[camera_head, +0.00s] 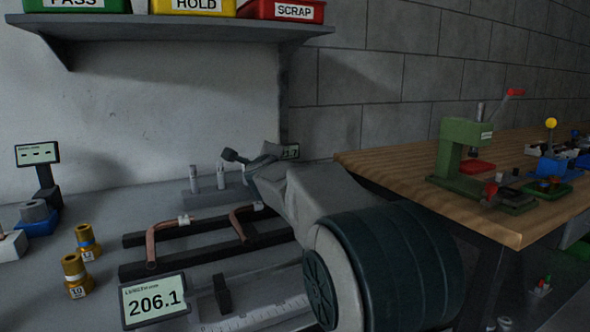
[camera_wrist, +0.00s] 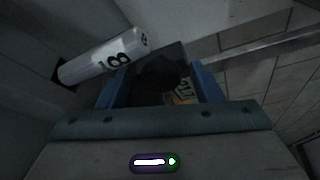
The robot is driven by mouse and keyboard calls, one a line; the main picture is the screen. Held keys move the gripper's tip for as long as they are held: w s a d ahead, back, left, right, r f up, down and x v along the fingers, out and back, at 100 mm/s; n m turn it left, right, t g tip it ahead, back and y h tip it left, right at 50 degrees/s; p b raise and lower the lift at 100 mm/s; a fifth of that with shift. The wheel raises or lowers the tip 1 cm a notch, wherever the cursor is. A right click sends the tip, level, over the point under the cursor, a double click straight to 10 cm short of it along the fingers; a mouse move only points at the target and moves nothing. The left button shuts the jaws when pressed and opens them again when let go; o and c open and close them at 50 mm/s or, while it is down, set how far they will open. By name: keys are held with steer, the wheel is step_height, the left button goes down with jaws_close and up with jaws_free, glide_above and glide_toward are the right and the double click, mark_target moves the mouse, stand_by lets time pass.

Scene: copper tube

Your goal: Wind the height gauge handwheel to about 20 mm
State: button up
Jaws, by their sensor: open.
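My gripper (camera_wrist: 160,82) is open in the wrist view, with its blue fingers apart on either side of a dark, shadowed shape. I cannot tell whether that shape is the handwheel or whether the fingers touch it. My arm covers most of the gauge there, and the handwheel cannot be made out.
A white cylinder marked 18 (camera_wrist: 104,56) lies close to the left finger. A grey block with upright pins (camera_head: 207,184) stands left of my arm. Copper tubes (camera_head: 165,231) on dark rails and a length display reading 206.1 (camera_head: 154,301) are nearer. A wooden bench (camera_head: 390,160) is right.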

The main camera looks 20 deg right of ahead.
steer(key=m+y+p, duration=0.1)
steer(key=m+p, duration=0.1)
steer(key=p, duration=0.1)
steer(key=r+m+g+y+p, duration=0.1)
steer(key=m+p, duration=0.1)
steer(key=p, duration=0.1)
steer(key=shift+d+g, duration=0.15)
steer(key=shift+g, duration=0.15)
steer(key=shift+f+m, duration=0.2)
steer(key=shift+m, duration=0.3)
steer(key=shift+p, duration=0.4)
